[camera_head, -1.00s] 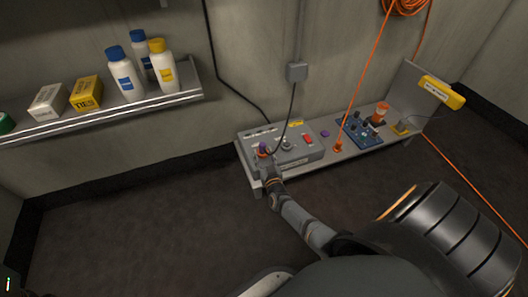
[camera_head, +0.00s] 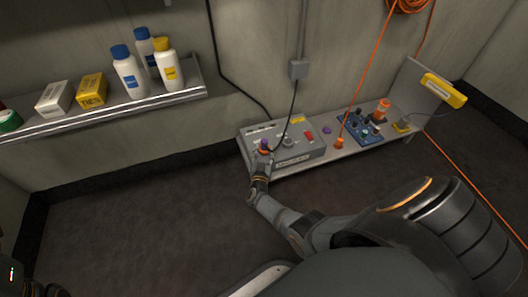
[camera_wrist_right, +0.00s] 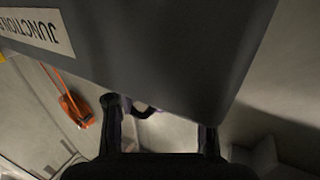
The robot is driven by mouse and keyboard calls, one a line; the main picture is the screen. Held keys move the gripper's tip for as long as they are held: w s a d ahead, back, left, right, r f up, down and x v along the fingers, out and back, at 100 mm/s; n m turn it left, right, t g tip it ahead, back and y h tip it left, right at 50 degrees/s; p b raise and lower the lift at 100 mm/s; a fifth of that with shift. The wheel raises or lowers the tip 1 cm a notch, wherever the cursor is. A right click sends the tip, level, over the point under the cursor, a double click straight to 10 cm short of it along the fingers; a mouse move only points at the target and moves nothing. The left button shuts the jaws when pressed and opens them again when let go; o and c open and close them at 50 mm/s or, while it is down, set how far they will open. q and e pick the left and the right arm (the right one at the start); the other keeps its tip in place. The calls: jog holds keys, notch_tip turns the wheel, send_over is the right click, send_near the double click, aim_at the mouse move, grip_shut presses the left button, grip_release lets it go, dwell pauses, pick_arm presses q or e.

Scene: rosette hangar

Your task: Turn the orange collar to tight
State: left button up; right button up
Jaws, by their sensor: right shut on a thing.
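In the right wrist view the gripper's two dark fingers (camera_wrist_right: 160,130) stand apart. The grey box (camera_wrist_right: 170,45) fills the top there, its label upside down, and the grip itself is hidden. The collar's setting is too small to read.
The box stands on a low grey bench (camera_head: 330,153). An orange plug (camera_head: 340,143) with a cord, a blue board (camera_head: 360,127) and an orange-and-white container (camera_head: 382,110) are to its right. A black cable (camera_head: 289,115) hangs down to the box. A shelf (camera_head: 100,115) with bottles is at left.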

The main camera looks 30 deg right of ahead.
jog(key=o, duration=1.2)
jog(key=shift+c, duration=0.2)
jog(key=v, duration=0.7)
jog(key=shift+s+a, duration=0.15)
jog(key=shift+a, duration=0.05)
